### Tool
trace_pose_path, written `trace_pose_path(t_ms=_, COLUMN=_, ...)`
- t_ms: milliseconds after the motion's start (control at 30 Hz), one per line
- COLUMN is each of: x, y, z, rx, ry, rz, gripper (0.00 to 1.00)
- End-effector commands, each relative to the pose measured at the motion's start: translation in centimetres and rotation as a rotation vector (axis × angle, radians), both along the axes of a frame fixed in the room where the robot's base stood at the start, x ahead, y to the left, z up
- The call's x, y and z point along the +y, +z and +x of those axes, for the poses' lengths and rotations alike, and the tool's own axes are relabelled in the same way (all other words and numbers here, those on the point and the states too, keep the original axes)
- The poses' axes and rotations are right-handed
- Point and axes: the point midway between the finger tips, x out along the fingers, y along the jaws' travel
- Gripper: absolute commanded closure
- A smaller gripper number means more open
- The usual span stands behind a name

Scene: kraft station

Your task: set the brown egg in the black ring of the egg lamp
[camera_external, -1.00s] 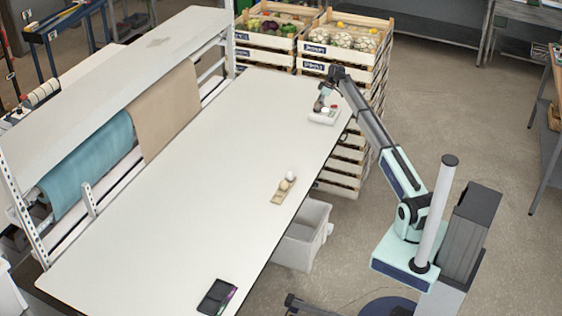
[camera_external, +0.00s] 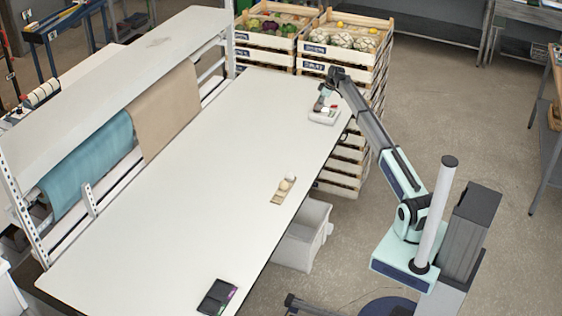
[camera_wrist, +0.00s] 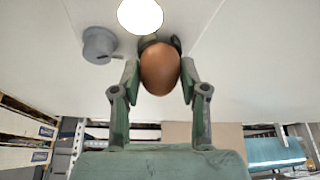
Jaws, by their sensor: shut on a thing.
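The brown egg (camera_wrist: 160,70) is between the two fingers of my gripper (camera_wrist: 160,78) in the wrist view, and the fingers are shut on it. The black ring (camera_wrist: 174,42) shows just behind the egg and is partly hidden by it. I cannot tell whether the egg touches the ring. A bright white round part (camera_wrist: 140,14) is beside the ring at the top edge. In the external view my gripper (camera_external: 319,107) is low over the small white egg lamp (camera_external: 323,119) at the table's far right end. The held egg is too small to make out there.
A grey knob-like part (camera_wrist: 98,45) is left of the ring. A small wooden holder (camera_external: 279,197) with a pale egg (camera_external: 289,179) is near the table's right edge. Stacked crates (camera_external: 340,62) stand beyond the far end. A dark tablet-like thing (camera_external: 216,297) lies at the near end.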

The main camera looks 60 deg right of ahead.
Motion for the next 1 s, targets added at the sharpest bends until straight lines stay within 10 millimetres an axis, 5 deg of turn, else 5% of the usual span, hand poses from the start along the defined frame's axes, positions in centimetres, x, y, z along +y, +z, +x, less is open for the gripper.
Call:
trace_pose_path(t_ms=300, x=0.0, y=-0.1, z=0.0, rx=0.0, ry=0.0, rz=0.0, gripper=0.76)
trace_pose_path(t_ms=333, x=0.0, y=-0.1, z=0.0, rx=0.0, ry=0.0, rz=0.0, gripper=0.46)
trace_pose_path(t_ms=400, x=0.0, y=-0.1, z=0.0, rx=0.0, ry=0.0, rz=0.0, gripper=0.27)
trace_pose_path(t_ms=1000, x=0.0, y=1.2, z=0.0, rx=0.0, ry=0.0, rz=0.0, gripper=0.27)
